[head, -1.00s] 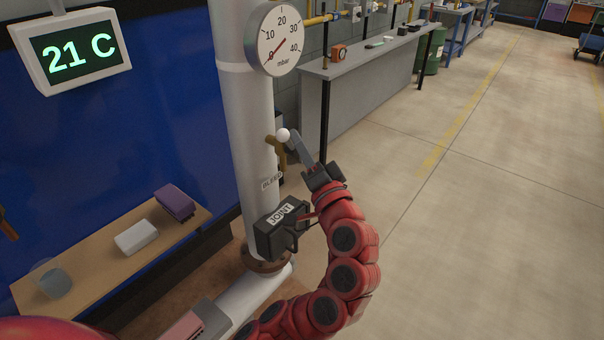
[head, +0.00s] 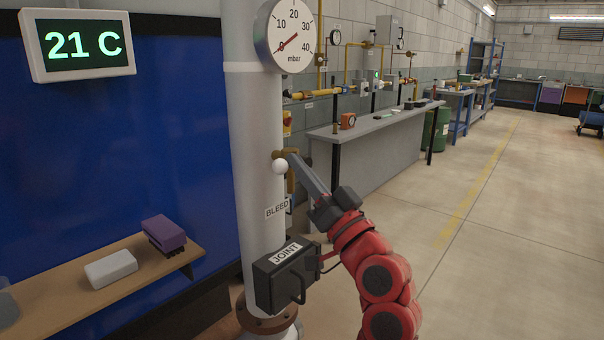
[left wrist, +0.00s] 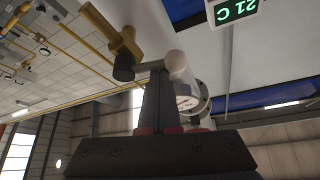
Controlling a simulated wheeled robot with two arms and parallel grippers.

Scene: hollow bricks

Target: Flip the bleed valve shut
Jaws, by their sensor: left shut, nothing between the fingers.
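The bleed valve is a brass fitting (head: 290,182) on the side of the upright grey pipe, above the BLEED label (head: 276,209). Its white ball knob (head: 280,166) sits in front of the brass. In the left wrist view the brass fitting (left wrist: 122,42) is at upper left, with a short lever running to the white knob (left wrist: 178,64). My left gripper (head: 292,157) is shut and empty, its tips close by the lever and knob; contact cannot be told for certain. The fingertips (left wrist: 160,78) also show just below the lever in the left wrist view. My right gripper is out of view.
A black JOINT box (head: 285,275) is on the pipe below the valve. A pressure gauge (head: 288,36) is above it. A wooden shelf (head: 60,305) with a purple block (head: 164,233) is at left.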

